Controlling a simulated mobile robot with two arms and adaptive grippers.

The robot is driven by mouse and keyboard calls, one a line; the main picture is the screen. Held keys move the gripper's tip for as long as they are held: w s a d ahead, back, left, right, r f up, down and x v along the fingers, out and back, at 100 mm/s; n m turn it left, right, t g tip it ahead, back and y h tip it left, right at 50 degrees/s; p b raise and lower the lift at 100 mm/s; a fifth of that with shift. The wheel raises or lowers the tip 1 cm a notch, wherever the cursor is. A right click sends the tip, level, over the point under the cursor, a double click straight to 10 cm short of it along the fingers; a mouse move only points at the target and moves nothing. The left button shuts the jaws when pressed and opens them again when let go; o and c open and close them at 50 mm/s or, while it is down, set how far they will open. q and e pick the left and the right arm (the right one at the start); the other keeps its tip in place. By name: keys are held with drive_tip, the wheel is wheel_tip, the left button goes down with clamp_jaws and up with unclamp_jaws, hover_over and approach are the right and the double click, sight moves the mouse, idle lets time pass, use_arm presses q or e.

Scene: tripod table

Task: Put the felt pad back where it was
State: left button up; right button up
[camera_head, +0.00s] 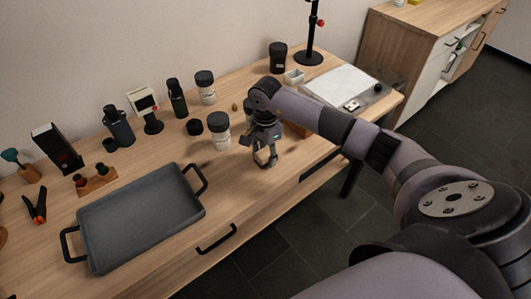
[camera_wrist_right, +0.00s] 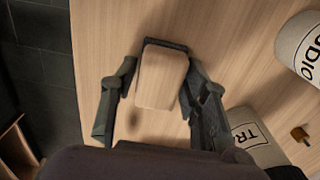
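The felt pad (camera_wrist_right: 162,78) looks like a rounded wooden block with a dark strip along its far edge in the right wrist view. It lies between the two fingers of my right gripper (camera_wrist_right: 160,85), which appear to touch its two sides. In the head view my right gripper (camera_head: 265,158) points down near the table's front edge, with a small tan piece of the pad between its fingers. Whether the pad touches the table (camera_head: 228,183) is hard to tell. My left gripper is out of view.
White labelled jars (camera_head: 219,133) stand left of the right gripper. A large grey tray (camera_head: 140,215) fills the table's left front. A white sheet (camera_head: 340,86) lies at the right end, near a black stand (camera_head: 308,57). Some bare wood lies between tray and gripper.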

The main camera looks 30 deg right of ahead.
sight(265, 152)
drive_tip(key=shift+o, duration=1.3)
drive_tip(key=shift+r, duration=0.1)
drive_tip(key=shift+r, duration=0.25)
wheel_tip(265, 152, up, 12)
drive_tip(key=b, duration=0.1)
drive_tip(key=shift+f+b, duration=0.2)
drive_tip(key=shift+b, duration=0.1)
